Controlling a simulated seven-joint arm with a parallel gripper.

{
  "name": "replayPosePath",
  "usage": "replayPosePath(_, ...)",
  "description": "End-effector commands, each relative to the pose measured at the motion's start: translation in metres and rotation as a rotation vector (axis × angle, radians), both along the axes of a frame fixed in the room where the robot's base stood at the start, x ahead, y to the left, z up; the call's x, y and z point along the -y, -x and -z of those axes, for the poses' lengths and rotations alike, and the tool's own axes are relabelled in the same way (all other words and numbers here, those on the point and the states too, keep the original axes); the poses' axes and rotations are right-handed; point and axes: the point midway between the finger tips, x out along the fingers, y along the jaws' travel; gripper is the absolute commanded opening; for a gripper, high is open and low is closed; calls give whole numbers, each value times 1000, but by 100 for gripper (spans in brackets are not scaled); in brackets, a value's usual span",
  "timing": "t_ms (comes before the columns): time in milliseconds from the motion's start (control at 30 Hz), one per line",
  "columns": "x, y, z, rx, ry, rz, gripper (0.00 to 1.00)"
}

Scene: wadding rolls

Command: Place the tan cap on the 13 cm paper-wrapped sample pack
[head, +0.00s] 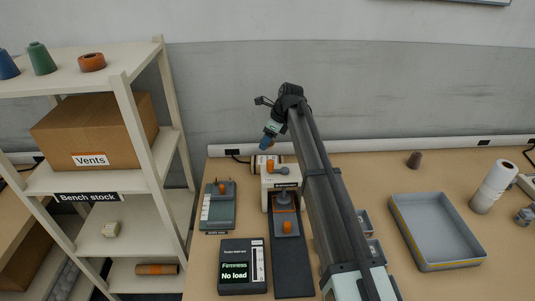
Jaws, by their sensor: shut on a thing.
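My gripper (268,138) is at the end of the arm, above the back of the bench and over the cream stand (280,179). It is shut on a small blue piece (265,144), which looks tilted and clear of the stand. I cannot make out a tan cap for certain. No pack can be surely told as the 13 cm paper-wrapped one. A brown-orange roll (157,269) lies on the lowest shelf. Small orange pieces show on the stand (270,165) and on the dark press base (287,228).
A display box (243,268) reads "Firmness No load". A grey-green device (218,207) stands behind it. The shelf rack (140,150) with a Vents carton (96,131) stands left.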

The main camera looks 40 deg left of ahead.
Motion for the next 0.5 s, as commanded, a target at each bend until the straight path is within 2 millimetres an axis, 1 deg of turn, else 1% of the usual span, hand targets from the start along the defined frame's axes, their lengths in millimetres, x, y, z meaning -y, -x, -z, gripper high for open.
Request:
replayPosePath(33,1,0,10,-1,1,1,26)
replayPosePath(100,0,0,18,-1,1,1,26)
replayPosePath(267,0,0,28,0,0,1,26)
replayPosePath(500,0,0,56,-1,0,0,26)
